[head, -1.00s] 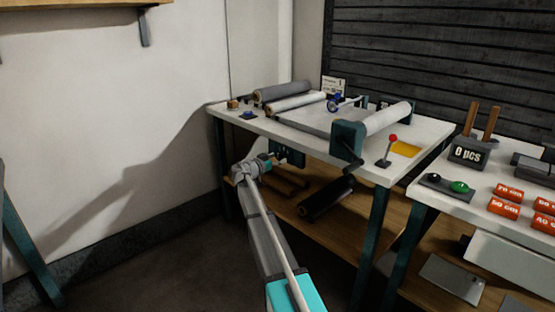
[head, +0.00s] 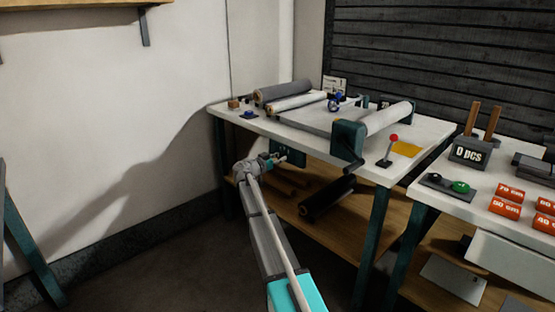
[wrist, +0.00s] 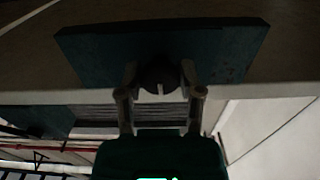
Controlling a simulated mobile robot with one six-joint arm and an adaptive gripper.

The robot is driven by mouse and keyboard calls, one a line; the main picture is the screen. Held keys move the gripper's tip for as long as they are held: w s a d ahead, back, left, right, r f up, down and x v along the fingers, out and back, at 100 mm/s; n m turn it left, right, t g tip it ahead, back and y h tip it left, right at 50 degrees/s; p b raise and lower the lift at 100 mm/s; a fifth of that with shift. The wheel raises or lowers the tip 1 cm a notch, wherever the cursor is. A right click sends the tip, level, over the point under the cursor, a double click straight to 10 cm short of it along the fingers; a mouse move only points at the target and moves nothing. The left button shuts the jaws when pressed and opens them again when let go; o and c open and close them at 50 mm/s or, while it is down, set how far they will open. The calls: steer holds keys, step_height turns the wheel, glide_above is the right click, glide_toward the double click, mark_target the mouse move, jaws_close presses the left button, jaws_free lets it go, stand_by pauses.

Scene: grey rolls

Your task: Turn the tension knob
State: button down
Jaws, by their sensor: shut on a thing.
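The tension knob (wrist: 160,76) is a dark round knob with a pale mark at its lower edge in the wrist view. It sits on a dark teal plate (wrist: 232,50) under the edge of the table. My gripper (wrist: 160,82) has one finger on each side of the knob and is shut on it. In the head view my gripper (head: 284,159) is at the teal plate (head: 288,146) below the front edge of the white table (head: 265,126). The knob is too small and covered to make out there.
A roller with a crank (head: 349,143) and a red-tipped lever (head: 392,144) stand on the table. Grey rolls (head: 284,91) lie at the back left. A dark roll (head: 327,199) lies on the wooden shelf below. The floor to the left is clear.

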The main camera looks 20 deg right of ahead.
steer(key=shift+s+d, duration=0.1)
steer(key=shift+d, duration=0.1)
steer(key=shift+d+n, duration=0.1)
steer(key=shift+n, duration=0.6)
steer(key=n, duration=0.3)
steer(key=shift+s+d+n, duration=0.1)
steer(key=shift+d+n, duration=0.05)
steer(key=shift+n, duration=1.95)
steer(key=shift+c, duration=1.3)
jaws_free()
steer(key=shift+r, duration=0.1)
